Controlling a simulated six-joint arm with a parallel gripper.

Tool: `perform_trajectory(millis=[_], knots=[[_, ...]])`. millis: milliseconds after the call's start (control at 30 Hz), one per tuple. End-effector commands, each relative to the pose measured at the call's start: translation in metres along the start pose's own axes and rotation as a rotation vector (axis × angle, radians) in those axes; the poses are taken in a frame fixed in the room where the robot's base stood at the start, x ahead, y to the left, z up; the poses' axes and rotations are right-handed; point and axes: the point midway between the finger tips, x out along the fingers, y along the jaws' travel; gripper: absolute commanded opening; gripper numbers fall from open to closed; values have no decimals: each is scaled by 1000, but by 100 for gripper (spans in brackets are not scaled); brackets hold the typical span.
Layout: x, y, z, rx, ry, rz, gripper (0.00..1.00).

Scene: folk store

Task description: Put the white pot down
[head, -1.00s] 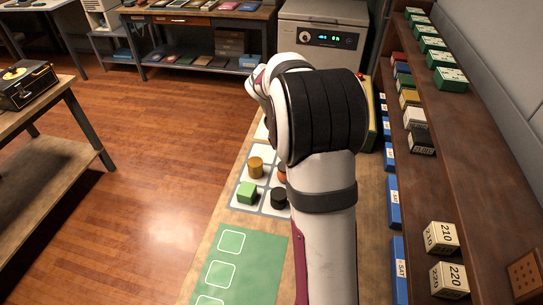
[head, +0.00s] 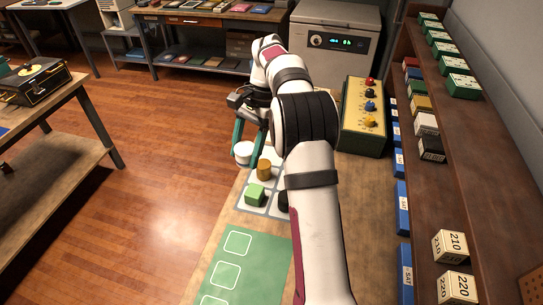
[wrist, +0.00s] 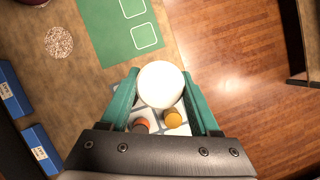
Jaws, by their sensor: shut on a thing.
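The white pot (head: 243,152) is a small round white piece held between the green fingers of my gripper (head: 243,142). In the wrist view the pot (wrist: 160,84) fills the gap between the fingertips (wrist: 160,88). In the head view it is at the left edge of the workbench, beside the grey and white grid tray (head: 246,207). I cannot tell whether it touches anything below. A mustard pot (head: 264,170), a green block (head: 255,195) and a partly hidden black piece (head: 284,201) are on the grid. An orange piece (wrist: 141,125) shows in the wrist view.
A green mat (head: 243,262) with white outlined squares lies at the front of the bench. A yellow box with colored knobs (head: 363,125) stands behind my arm. Floor lies left.

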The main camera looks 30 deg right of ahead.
Motion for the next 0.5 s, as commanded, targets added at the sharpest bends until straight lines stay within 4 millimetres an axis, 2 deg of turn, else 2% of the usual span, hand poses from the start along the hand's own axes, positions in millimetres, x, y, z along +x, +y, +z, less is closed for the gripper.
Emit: perform_trajectory(millis=[267, 400, 500], knots=[[4, -4, -111, 757, 0, -313, 0], [2, 2, -172, 1190, -1, -494, 0], [-2, 8, -208, 1446, 1, -600, 0]])
